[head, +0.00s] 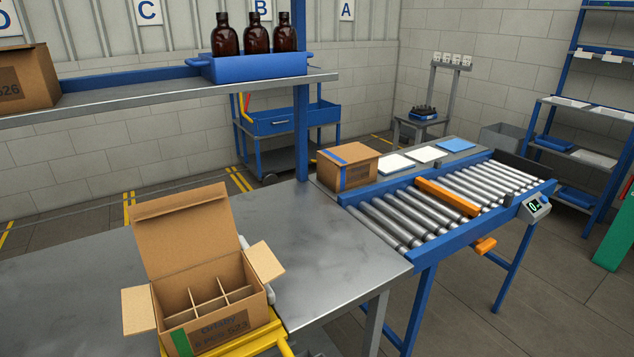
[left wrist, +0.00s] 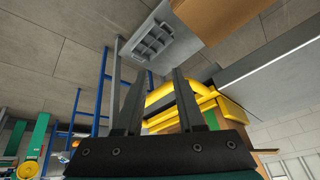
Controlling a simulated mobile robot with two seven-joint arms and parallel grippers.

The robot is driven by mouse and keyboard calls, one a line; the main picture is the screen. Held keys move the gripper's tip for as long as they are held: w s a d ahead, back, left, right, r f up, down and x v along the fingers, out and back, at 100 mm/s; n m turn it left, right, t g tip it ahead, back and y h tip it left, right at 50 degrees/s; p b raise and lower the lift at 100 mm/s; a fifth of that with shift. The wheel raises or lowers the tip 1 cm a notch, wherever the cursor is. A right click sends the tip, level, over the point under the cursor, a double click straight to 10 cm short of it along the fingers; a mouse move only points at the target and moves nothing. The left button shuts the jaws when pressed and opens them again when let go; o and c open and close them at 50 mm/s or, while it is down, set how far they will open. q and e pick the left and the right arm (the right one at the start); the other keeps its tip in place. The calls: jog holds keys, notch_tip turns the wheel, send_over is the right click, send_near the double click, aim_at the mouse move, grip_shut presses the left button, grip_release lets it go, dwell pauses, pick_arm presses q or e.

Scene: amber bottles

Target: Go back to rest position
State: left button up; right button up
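My left gripper (left wrist: 158,78) shows in the left wrist view with its two dark fingers apart and nothing held between them. It is not seen in the head view. My right gripper is in neither view. Three dark amber bottles (head: 256,40) stand upright in a blue tray (head: 255,68) on the upper shelf in the head view. An open cardboard box (head: 215,323) with dividers sits on a yellow frame (head: 262,338) at the front of the table. The compartments that I can see into look empty.
The grey metal table (head: 320,232) is clear right of the open box. A roller conveyor (head: 440,208) with an orange bar adjoins it, beside a closed cardboard box (head: 347,167). Another box (head: 25,78) stands on the shelf at left. A blue cart (head: 285,122) stands behind.

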pick_arm(q)
jog(key=s+f+g, duration=0.2)
jog(key=s+f, duration=0.2)
jog(key=f, duration=0.9)
jog(key=s+f+g, duration=0.1)
jog(key=s+f, duration=0.2)
jog(key=f, duration=1)
jog(key=s+a+f+g, duration=0.1)
jog(key=s+a+f, duration=0.1)
jog(key=s+f, duration=0.9)
jog(key=s, duration=0.3)
jog(key=shift+f, duration=0.15)
